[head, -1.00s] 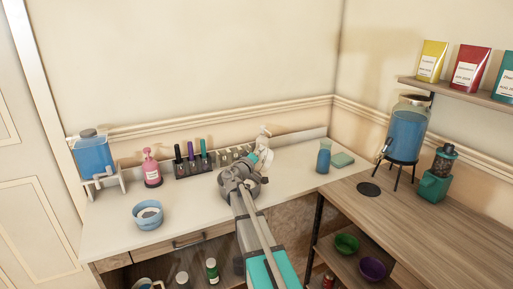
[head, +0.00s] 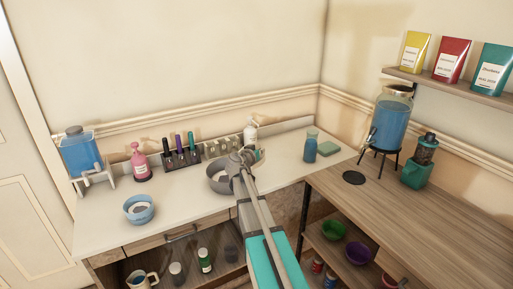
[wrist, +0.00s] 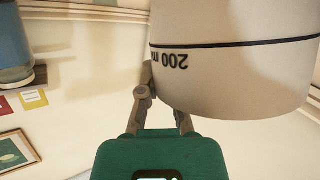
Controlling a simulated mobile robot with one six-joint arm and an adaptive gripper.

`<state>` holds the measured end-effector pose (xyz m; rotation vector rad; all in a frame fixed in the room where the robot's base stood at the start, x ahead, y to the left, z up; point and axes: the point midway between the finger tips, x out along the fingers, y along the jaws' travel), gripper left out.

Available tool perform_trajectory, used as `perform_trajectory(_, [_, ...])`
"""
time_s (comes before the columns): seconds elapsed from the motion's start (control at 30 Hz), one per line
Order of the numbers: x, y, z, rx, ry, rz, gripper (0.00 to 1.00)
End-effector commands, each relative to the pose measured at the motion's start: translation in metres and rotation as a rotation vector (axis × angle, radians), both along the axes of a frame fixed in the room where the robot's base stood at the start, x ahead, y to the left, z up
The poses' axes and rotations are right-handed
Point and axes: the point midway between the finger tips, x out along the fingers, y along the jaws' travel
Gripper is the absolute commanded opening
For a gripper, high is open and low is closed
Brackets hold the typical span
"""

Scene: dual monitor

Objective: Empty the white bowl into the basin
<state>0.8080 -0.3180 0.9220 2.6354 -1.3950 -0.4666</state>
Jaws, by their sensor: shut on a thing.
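The white bowl (wrist: 235,60), marked with a black line and upside-down lettering "200 m", fills the upper right of the wrist view. My gripper (wrist: 162,88) is shut on its wall; one finger shows beside it and the other goes behind it. Its inside and contents are not visible. In the head view a round grey vessel, which looks like the basin (head: 212,182), stands on the white counter. My arm partly covers its right side. My gripper (head: 256,155) is just right of and beyond it, largely hidden by my arm.
A pink bottle (head: 140,163) and blue bowl (head: 140,210) stand left. The wooden desk (head: 430,225) has free room.

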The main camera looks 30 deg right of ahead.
Motion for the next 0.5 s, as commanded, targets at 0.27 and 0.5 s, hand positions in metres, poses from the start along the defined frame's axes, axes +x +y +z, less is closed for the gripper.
perform_trajectory(0.27, [-0.008, -0.013, -0.009, 0.184, -0.1, -0.002, 0.0])
perform_trajectory(0.5, [-0.012, -0.022, -0.018, 0.318, -0.171, -0.001, 0.0])
